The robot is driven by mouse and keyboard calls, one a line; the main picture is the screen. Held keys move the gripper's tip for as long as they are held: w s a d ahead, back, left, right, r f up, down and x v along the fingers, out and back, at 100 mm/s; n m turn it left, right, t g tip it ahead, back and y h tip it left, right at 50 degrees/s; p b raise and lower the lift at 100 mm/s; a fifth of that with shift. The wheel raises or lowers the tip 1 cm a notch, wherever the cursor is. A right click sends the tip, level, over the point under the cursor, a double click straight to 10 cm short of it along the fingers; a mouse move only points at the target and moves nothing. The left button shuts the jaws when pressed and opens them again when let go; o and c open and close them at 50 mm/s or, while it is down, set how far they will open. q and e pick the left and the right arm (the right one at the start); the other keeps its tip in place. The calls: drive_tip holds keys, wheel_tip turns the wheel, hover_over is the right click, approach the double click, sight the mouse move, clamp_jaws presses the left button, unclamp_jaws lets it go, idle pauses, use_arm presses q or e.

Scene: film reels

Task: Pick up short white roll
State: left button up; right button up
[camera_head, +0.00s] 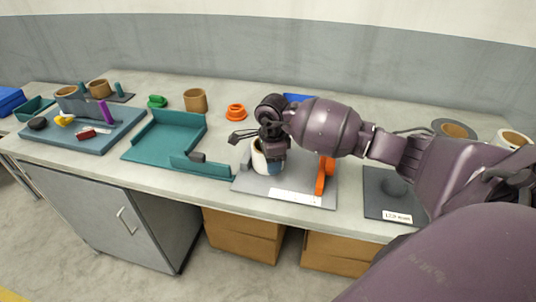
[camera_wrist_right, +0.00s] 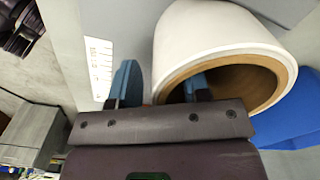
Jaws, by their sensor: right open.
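A short white roll (camera_head: 257,160) with a brown cardboard core stands on the grey plate (camera_head: 300,190) at the front middle of the table. My right gripper (camera_head: 271,160) is over it and hides part of it. In the right wrist view the white roll (camera_wrist_right: 205,30) is close, its open core facing the camera. My right gripper (camera_wrist_right: 160,85) is open there, one blue finger beside the roll's outside and the other in front of the core opening. I cannot tell whether either finger touches the roll. My left gripper is not in view.
An orange bracket (camera_head: 325,174) stands on the plate's right side. A teal tray (camera_head: 150,150) lies to the left, with an orange ring (camera_head: 236,112) behind. A dark scale-like plate (camera_head: 385,190) and another white roll (camera_head: 510,139) are to the right.

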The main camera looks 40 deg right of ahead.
clamp_jaws()
drive_tip(key=shift+r, duration=0.15)
